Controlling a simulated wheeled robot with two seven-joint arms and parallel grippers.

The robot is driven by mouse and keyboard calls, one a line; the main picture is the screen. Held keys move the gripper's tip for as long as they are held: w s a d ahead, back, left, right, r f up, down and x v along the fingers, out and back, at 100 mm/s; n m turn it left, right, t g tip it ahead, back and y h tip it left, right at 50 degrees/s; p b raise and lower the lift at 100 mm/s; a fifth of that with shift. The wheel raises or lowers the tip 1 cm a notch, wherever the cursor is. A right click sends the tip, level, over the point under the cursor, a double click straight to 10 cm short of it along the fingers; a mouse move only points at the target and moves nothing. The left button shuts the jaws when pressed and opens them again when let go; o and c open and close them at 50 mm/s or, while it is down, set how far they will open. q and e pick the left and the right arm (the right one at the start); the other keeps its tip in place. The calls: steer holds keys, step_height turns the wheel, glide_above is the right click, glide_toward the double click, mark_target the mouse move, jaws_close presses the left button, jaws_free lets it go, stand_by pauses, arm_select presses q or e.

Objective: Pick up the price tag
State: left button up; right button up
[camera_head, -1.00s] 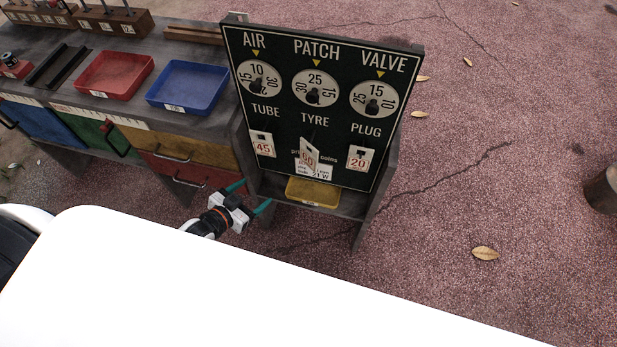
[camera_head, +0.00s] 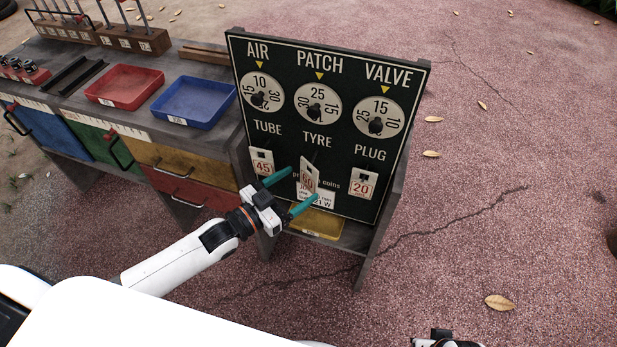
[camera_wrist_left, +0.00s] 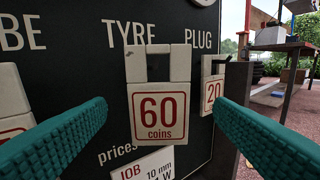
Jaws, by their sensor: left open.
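A white price tag (camera_head: 309,177) marked 60 hangs below the word TYRE on the black price board (camera_head: 345,50). It shows face-on in the left wrist view (camera_wrist_left: 158,112), reading "60 coins". Two more tags hang there: the 45 tag (camera_head: 262,162) under TUBE and the 20 tag (camera_head: 363,185) under PLUG. My left gripper (camera_head: 303,183) is open and empty, its teal fingers pointing at the board. In the left wrist view the fingertips (camera_wrist_left: 161,106) stand apart on either side of the 60 tag. Part of what seems my right gripper (camera_head: 446,340) shows at the bottom edge; its fingers are hidden.
A yellow tray (camera_head: 318,226) sits on the shelf below the board. Red (camera_head: 122,84) and blue (camera_head: 194,101) trays stand on the bench at left. The paved ground at right is largely clear.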

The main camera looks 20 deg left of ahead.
mark_target(307, 176)
arm_select(q)
steer(key=x, duration=0.4)
steer(key=shift+w+d+f+b, duration=0.1)
steer(key=shift+w+f+b, duration=0.05)
steer(key=shift+w+b, duration=0.25)
arm_select(e)
step_height(307, 176, up, 3)
steer(key=shift+r, duration=0.2)
arm_select(q)
steer(key=c, duration=1.1)
arm_select(e)
steer(key=shift+d, duration=0.1)
arm_select(q)
steer(key=shift+r, duration=0.2)
